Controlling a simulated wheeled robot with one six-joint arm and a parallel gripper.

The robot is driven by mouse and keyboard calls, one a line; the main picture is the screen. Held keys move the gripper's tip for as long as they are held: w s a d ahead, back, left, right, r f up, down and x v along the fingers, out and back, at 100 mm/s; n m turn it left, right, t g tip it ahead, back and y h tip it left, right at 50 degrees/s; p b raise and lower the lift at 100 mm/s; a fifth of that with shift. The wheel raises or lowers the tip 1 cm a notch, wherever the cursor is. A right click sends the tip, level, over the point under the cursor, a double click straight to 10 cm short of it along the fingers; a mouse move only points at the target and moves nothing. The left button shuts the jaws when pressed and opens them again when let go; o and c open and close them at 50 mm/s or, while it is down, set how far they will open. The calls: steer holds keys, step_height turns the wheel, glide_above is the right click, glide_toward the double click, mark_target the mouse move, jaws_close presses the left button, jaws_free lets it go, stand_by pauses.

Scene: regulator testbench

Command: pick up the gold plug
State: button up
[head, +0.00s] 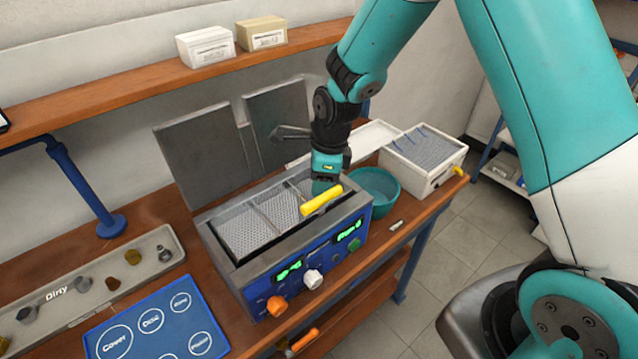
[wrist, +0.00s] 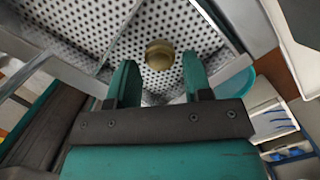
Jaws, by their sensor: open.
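A round gold plug (wrist: 159,55) lies on the perforated floor of a metal basket (wrist: 90,20) in the wrist view. My gripper (wrist: 160,75) is open and empty above the basket, with its two teal fingers pointing toward the plug. The plug shows just beyond the fingertips, between their lines, and is not held. In the head view my gripper (head: 326,185) hangs over the right part of the blue cleaning bath (head: 262,292), and the plug is hidden there.
A yellow handle (head: 322,200) sits at the basket's front right. A teal bowl (head: 388,190) and a white box (head: 437,178) stand to the right. The grey Dirty tray (head: 90,297) holds several small parts, some brass-coloured. Bath lids (head: 200,150) stand upright behind.

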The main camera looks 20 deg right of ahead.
steer(key=shift+a+f, duration=0.1)
steer(key=shift+f, duration=0.65)
steer(key=c, duration=0.7)
steer(key=shift+r, duration=0.1)
